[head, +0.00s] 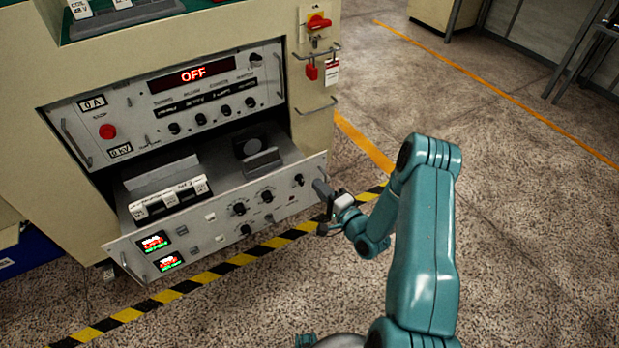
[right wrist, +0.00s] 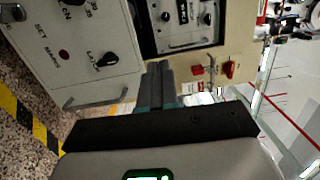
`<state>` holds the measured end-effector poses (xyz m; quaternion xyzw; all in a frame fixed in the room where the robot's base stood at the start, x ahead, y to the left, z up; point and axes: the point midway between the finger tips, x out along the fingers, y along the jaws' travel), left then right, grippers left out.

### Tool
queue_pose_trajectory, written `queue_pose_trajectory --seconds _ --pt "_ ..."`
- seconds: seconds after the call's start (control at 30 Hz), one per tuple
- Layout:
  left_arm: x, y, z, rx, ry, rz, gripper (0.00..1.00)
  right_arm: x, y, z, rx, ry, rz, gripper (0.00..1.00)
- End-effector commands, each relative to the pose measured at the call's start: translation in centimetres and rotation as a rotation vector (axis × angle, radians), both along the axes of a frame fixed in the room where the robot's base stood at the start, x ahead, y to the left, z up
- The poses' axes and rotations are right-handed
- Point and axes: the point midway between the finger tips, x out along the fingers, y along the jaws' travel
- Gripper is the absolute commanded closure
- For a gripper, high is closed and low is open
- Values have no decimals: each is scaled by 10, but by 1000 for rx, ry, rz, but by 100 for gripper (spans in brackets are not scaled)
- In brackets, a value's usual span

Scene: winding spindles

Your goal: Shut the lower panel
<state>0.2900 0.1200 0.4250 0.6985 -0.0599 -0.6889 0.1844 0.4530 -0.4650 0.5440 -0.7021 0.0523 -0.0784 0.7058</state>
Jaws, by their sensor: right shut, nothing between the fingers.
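The lower panel (head: 210,232) is the front of a drawer that stands pulled out from the cabinet, below the upper panel (head: 180,105). It has black knobs, switches and two lit red-green displays. Its face also shows in the right wrist view (right wrist: 75,60), with a metal handle at its end. My right gripper (head: 321,188) is at the panel's right end. Its fingers are shut and empty in the right wrist view (right wrist: 160,80), beside the handle. I cannot tell whether they touch the panel. My left gripper is not in view.
The upper panel reads OFF and sits flush in the cabinet (head: 310,125). A red rotary switch (head: 318,22) and a red padlock (head: 311,71) are on the cabinet's right side. Yellow-black tape (head: 205,278) crosses the floor below the drawer. The floor to the right is open.

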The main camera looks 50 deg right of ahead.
Motion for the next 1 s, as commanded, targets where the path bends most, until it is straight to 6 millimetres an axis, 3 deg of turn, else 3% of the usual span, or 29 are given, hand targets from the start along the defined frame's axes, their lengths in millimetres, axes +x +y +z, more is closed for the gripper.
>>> queue_pose_trajectory --seconds 0.03,0.13,0.37,1.0 --pt "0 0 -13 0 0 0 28 -8 -10 -16 -1 8 -23 100" --pt "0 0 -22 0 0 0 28 -21 -25 -30 -1 21 -59 100" --pt "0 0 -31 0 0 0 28 -31 -42 -43 -3 35 -95 100" --pt "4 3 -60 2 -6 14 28 84 -69 -42 -3 33 -93 100"
